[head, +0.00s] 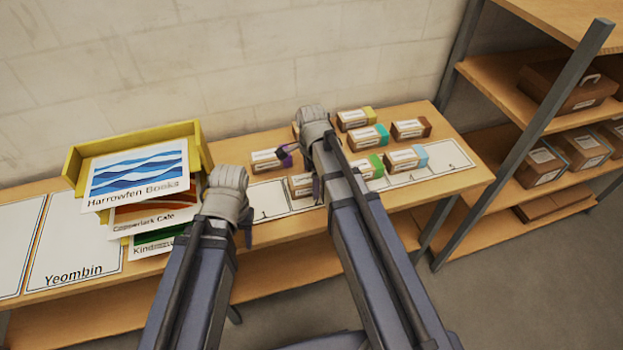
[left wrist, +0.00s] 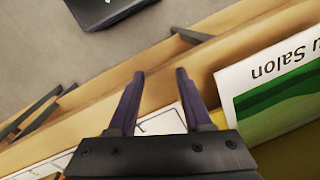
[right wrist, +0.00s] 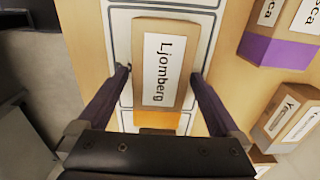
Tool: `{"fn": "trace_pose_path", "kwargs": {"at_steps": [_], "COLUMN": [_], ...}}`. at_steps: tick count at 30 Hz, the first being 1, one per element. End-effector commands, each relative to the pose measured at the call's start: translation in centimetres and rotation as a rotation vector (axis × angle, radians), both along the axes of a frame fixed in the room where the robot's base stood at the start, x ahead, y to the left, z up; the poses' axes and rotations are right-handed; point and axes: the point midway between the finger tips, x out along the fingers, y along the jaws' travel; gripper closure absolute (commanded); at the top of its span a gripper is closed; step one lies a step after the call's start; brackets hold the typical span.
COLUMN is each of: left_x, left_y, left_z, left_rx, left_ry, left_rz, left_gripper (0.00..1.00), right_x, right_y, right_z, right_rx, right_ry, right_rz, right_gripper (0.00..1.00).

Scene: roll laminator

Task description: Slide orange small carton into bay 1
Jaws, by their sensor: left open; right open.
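The orange small carton (right wrist: 157,118) is brown with an orange end and a white "Ljomberg" label. In the right wrist view it lies on the white outlined strip. My right gripper (right wrist: 160,74) is open, with one finger on each side of the carton, and I see no clear grip on it. In the head view the carton (head: 298,186) is partly hidden by my right arm. Bay 1 (head: 265,203) is the cell marked "1" on the white strip, left of the carton. My left gripper (left wrist: 159,76) is open and empty above the table's front edge.
A yellow tray (head: 72,165) with printed cards stands at the left. A shelf rack (head: 520,70) with boxes is at the right.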

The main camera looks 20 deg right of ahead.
Motion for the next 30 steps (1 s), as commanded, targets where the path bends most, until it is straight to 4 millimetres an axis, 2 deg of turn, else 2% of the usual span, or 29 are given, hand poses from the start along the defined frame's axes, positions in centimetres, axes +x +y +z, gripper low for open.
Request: {"fn": "trace_pose_path", "kwargs": {"at_steps": [4, 27, 30], "left_x": [0.01, 0.00, 0.00], "left_y": [0.00, 0.00, 0.01], "left_z": [0.08, 0.07, 0.07], "left_rx": [0.000, 0.000, 0.000], "left_ry": [0.000, 0.000, 0.000], "left_rz": [0.000, 0.000, 0.000], "left_gripper": [0.50, 0.50, 0.50], "right_x": [0.01, -0.01, 0.00], "right_y": [0.00, 0.00, 0.07], "right_z": [0.08, 0.07, 0.07], "right_rx": [0.000, 0.000, 0.000], "right_ry": [0.000, 0.000, 0.000], "right_rz": [0.000, 0.000, 0.000], "right_gripper": [0.02, 0.89, 0.89]}}
